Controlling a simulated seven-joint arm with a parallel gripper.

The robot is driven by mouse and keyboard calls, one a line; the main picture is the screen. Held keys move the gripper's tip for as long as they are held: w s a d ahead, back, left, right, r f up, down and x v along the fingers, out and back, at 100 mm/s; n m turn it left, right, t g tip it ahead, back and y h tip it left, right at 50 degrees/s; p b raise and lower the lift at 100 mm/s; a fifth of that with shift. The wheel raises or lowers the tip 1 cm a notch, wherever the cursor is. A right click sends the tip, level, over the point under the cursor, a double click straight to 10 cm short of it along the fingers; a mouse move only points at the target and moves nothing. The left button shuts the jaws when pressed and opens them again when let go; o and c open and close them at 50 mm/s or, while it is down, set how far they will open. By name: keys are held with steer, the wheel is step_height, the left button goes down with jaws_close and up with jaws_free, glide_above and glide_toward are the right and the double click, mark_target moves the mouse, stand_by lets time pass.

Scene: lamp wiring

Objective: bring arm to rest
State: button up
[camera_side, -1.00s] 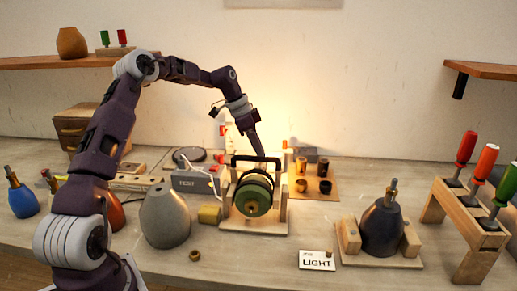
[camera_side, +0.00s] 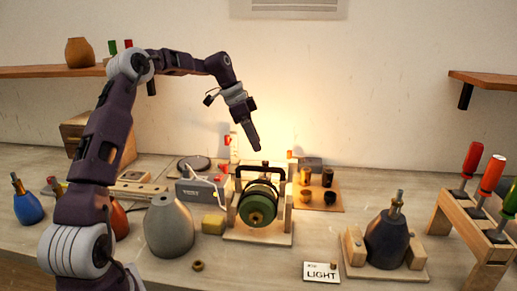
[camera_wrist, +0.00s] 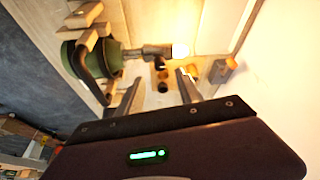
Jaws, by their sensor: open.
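My gripper (camera_side: 256,146) hangs in the air above the wooden stand with the green spool (camera_side: 257,205), clear of its black handle. In the wrist view my gripper (camera_wrist: 160,88) has its two fingers apart with nothing held between them. The green spool (camera_wrist: 72,58) and its dark handle show at the upper left of that view. A lit bulb (camera_wrist: 180,50) glows above the fingers there. In the side view the bulb itself is hidden behind my gripper, and only its glow shows on the wall.
A grey lamp body (camera_side: 168,228) and a test box (camera_side: 199,189) stand left of the spool. A dark lamp body (camera_side: 386,238) sits in a wooden cradle at right, near a screwdriver rack (camera_side: 470,225). A LIGHT card (camera_side: 321,271) lies in front. Air above the bench is free.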

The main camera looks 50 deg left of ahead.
stand_by(0.3)
steer(key=shift+n+g+y, duration=0.3)
steer(key=shift+y, duration=0.6)
steer(key=s+d+r, duration=0.1)
steer(key=d, duration=0.2)
steer(key=s+d+r, duration=0.2)
steer(key=d, duration=0.2)
steer(key=s+d+r, duration=0.2)
steer(key=d, duration=0.2)
steer(key=shift+r, duration=0.25)
steer(key=s+d+r+n+t+y, duration=0.1)
steer(key=s+d+r+n, duration=0.1)
steer(key=s+d, duration=0.5)
steer(key=s+d+r+n+y, duration=0.1)
steer(key=s+d, duration=0.3)
steer(key=s, duration=0.6)
steer(key=s+d+f+n, duration=0.1)
steer(key=s+f, duration=0.1)
steer(key=s, duration=0.3)
steer(key=s+d+f+n+t+h, duration=0.1)
steer(key=s+n, duration=0.1)
steer(key=s, duration=0.4)
steer(key=shift+s+d+f, duration=0.3)
steer(key=shift+d+f, duration=0.05)
steer(key=shift+f, duration=0.05)
